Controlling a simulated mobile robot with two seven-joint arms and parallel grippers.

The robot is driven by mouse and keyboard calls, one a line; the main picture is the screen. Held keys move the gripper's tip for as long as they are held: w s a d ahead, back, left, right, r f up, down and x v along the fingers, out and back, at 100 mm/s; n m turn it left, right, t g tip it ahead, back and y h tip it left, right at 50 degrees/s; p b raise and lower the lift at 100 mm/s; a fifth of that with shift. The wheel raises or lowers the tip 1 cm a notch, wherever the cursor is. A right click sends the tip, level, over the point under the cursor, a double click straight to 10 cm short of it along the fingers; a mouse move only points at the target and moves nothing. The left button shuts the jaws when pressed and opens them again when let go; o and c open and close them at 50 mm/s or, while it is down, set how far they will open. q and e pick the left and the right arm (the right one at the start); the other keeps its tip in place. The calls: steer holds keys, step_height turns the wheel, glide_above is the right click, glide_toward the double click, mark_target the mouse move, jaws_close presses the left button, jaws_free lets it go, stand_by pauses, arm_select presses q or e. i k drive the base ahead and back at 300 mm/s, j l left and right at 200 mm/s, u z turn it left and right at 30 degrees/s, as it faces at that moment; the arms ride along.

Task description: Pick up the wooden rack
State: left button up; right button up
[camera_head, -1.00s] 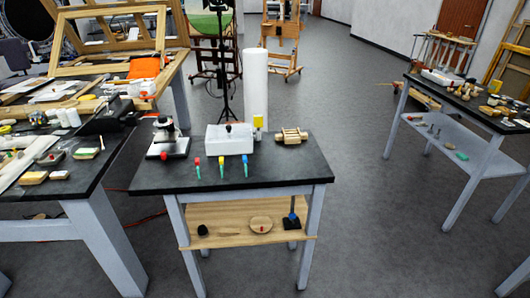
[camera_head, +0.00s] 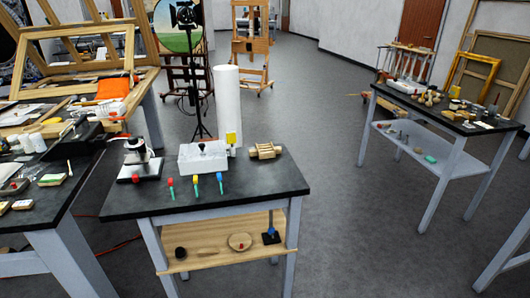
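A small slatted wooden block (camera_head: 265,150), which looks like the wooden rack, lies on the black top of the near table (camera_head: 245,190), toward its back right. It is right of a white box (camera_head: 203,157) with a dark knob on top and a yellow piece (camera_head: 232,138). It lies apart from both. Neither of my grippers is in view.
A tall white roll (camera_head: 227,103) stands behind the white box. A microscope-like device (camera_head: 138,160) and several coloured-handled tools (camera_head: 195,187) share the tabletop. A cluttered bench (camera_head: 75,192) stands close on the left. Open floor (camera_head: 345,190) lies on the right, before another table (camera_head: 455,120).

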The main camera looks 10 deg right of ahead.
mark_target(263, 151)
steer(key=i+l, duration=0.2)
steer(key=l, duration=0.2)
steer(key=i+l, duration=0.2)
steer(key=l, duration=0.2)
steer(key=i+l, duration=0.2)
steer(key=l, duration=0.25)
steer(key=i+l, duration=0.2)
steer(key=l, duration=0.2)
steer(key=i+l+u, duration=0.1)
steer(key=l, duration=0.3)
steer(key=i+l, duration=0.45)
steer(key=l, duration=0.4)
steer(key=i+l, duration=0.2)
steer(key=l, duration=0.2)
